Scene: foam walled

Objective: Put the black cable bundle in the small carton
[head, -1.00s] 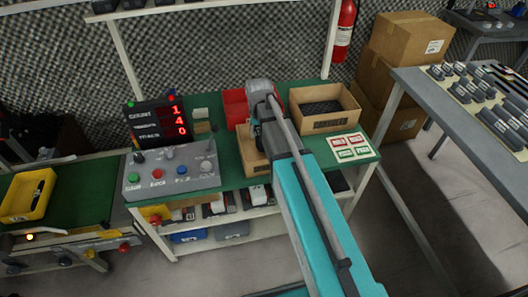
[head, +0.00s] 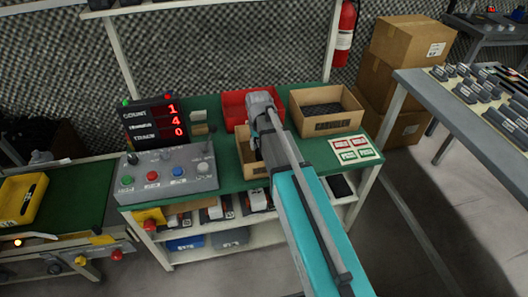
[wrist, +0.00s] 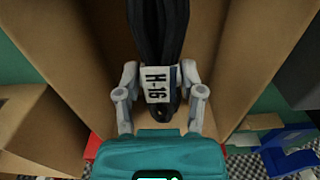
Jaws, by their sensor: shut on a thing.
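My gripper (wrist: 160,95) is shut on the black cable bundle (wrist: 158,30), which has a white H-16 tag between the fingers. The bundle hangs among brown cardboard walls in the wrist view; whether it touches the bottom I cannot tell. In the head view the small carton (head: 243,153) stands on the green bench, partly hidden by my arm. Its wall also shows in the wrist view (wrist: 250,60). My gripper (head: 256,132) is over this carton in the head view; the fingers and the bundle are mostly hidden there.
A red bin (head: 233,104) stands behind the small carton. A larger carton (head: 329,126) with dark contents stands to the right, close by. A control box (head: 168,176) and a count display (head: 154,122) are to the left. Printed cards (head: 355,149) lie at the right.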

